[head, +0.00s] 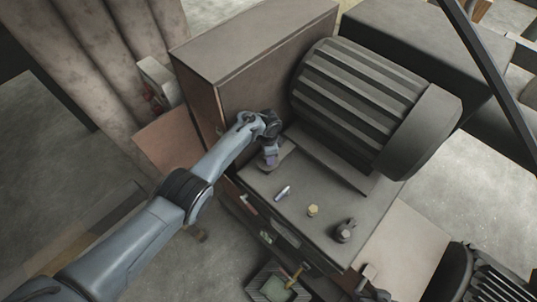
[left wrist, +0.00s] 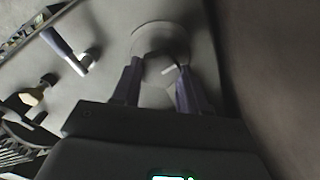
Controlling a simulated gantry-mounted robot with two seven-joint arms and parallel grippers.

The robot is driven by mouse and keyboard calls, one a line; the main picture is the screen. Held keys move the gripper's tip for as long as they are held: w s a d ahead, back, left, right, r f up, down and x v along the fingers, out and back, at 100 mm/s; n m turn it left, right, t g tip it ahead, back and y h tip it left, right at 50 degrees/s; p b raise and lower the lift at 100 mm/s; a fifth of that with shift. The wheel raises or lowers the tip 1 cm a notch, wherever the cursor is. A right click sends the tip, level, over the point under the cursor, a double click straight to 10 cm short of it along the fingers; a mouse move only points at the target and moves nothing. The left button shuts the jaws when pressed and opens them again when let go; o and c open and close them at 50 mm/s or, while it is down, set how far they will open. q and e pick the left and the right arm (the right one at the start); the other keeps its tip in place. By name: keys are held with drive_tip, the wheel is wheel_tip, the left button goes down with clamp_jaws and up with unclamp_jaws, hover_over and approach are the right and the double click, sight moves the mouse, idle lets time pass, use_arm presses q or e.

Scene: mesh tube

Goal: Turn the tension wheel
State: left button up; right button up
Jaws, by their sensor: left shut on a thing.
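The tension wheel is a round grey disc with a faceted hub; it shows in the left wrist view (left wrist: 160,35) and, mostly covered by my gripper, at the panel's left end in the head view. My left gripper (head: 270,160) points down at it. In the left wrist view the two purple-grey fingers (left wrist: 158,90) stand on either side of the hub and are shut on it. How firmly the fingertips touch is hard to see. My right gripper is not in view.
On the same dark panel (head: 300,232) are a small blue-white lever (head: 282,193), a yellow knob (head: 312,210) and a dark knob (head: 345,232). A large ribbed motor-like housing (head: 350,95) rises behind the panel. A tall brown box (head: 250,50) stands close behind my gripper.

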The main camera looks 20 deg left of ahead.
use_arm(q)
drive_tip(key=shift+m, duration=0.8)
drive_tip(key=o, duration=1.1)
drive_tip(key=shift+c, duration=0.2)
wheel_tip(320, 180, up, 11)
drive_tip(key=p, duration=0.3)
drive_tip(key=shift+s+f+p, duration=0.1)
drive_tip(key=shift+f+p, duration=0.05)
drive_tip(key=shift+p, duration=0.15)
